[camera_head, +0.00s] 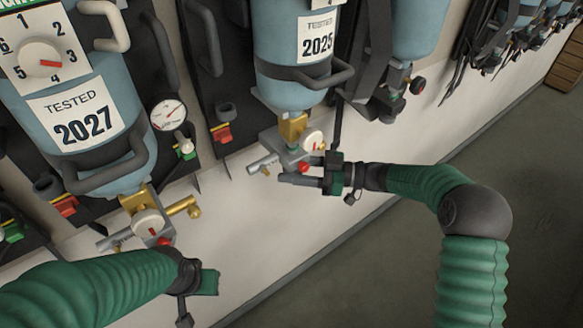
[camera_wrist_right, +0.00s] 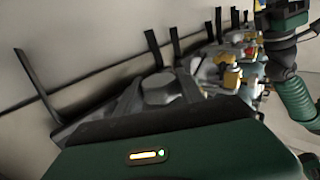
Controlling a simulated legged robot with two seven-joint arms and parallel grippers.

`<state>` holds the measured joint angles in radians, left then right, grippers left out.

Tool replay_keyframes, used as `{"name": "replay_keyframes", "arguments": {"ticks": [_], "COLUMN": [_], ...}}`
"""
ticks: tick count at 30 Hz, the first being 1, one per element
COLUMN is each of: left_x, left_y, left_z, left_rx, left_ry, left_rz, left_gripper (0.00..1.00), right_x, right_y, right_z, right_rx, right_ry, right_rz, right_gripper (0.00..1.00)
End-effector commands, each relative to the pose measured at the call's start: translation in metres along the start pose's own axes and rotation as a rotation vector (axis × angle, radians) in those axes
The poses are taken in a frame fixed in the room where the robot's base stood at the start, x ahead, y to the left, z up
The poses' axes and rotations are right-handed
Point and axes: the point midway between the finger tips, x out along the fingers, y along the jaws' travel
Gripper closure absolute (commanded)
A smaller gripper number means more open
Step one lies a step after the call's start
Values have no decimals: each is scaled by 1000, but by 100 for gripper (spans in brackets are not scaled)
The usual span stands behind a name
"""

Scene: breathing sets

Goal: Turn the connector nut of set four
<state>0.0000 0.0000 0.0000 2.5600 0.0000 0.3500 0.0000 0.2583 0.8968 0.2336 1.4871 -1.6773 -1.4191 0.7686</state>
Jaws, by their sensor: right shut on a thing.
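The set tagged 2025 has a blue cylinder (camera_head: 283,75) hanging with its brass neck (camera_head: 293,127) down into a grey valve block (camera_head: 288,155). A small red fitting (camera_head: 303,168) sticks out of the block beside a white gauge (camera_head: 314,141). My right gripper (camera_head: 306,171) is shut on this red fitting, one finger on each side. I cannot tell whether it is the connector nut. No number four label is readable on this set. My left arm's wrist (camera_head: 190,275) is at the lower left, below the 2027 set's valve; its fingers are not clearly visible.
The 2027 set's blue cylinder (camera_head: 82,120) hangs at the left, with a numbered dial (camera_head: 41,60) above and a brass valve (camera_head: 183,207) below. A pressure gauge (camera_head: 168,114) hangs between the sets. More sets line the wall at upper right.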

Motion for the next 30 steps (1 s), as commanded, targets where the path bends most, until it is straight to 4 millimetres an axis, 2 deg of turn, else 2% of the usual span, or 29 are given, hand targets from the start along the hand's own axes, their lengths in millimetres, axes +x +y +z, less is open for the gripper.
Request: {"name": "replay_keyframes", "arguments": {"ticks": [5,6,11,19,22,26,30], "left_x": [0,0,0,0,2,8,15], "left_y": [0,0,0,0,0,0,0], "left_z": [0,0,0,0,0,2,4], "left_rx": [0,0,0,0,0,0,0], "left_ry": [0,0,0,0,0,0,0], "left_rz": [0,0,0,0,0,0,0], "left_gripper": [100,100,100,100,100,100,100], "right_x": [0,0,0,0,-7,-32,-74], "right_y": [1,1,1,0,1,1,2], "right_z": [-3,-3,-2,-1,0,2,3], "right_rx": [-5,-5,-4,-2,-3,-3,-3], "right_ry": [4,4,3,2,1,0,0], "right_rz": [2,2,2,2,3,5,6], "right_gripper": [95,52,32,32,32,32,32]}}
